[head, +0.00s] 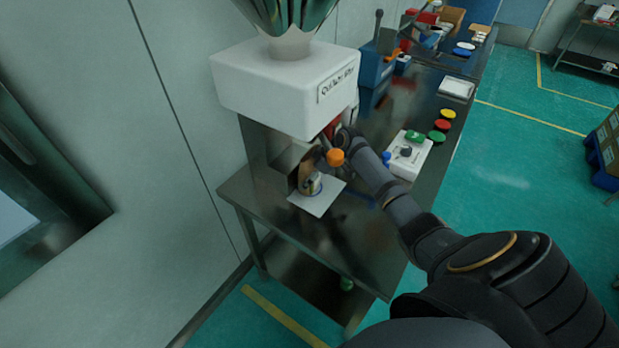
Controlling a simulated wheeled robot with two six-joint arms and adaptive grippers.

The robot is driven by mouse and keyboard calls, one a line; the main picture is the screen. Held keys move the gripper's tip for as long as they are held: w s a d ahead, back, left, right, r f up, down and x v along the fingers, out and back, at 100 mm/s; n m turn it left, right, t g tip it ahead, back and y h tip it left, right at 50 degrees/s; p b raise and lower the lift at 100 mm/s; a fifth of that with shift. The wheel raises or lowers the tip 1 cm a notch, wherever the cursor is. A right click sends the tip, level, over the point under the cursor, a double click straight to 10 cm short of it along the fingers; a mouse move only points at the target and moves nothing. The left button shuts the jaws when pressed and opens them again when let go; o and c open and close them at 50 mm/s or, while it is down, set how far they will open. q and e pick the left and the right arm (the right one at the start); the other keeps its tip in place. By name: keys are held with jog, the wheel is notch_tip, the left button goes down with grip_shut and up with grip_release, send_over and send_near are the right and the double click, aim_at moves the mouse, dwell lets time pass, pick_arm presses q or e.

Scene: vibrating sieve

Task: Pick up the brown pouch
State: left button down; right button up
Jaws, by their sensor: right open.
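A small brown object, which looks like the brown pouch (306,171), stands on a white plate (319,204) under the chute of the white-topped machine (284,87). It is small and partly in shadow, so its outline is hard to make out. My right arm reaches in from the lower right. My right gripper (325,160) is open beside the pouch, close under the machine's head. The fingers are partly lost against the dark background, and I cannot tell whether they touch the pouch. My left gripper is out of view.
The machine stands on a dark metal table (300,235). A white control box (408,154) with a green button lies to the right of my forearm. Red, green and yellow round pieces (441,125) line the table's right edge. A blue bin (376,65) stands behind.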

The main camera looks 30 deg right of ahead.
jog(key=c, duration=1.1)
jog(key=shift+r, duration=0.1)
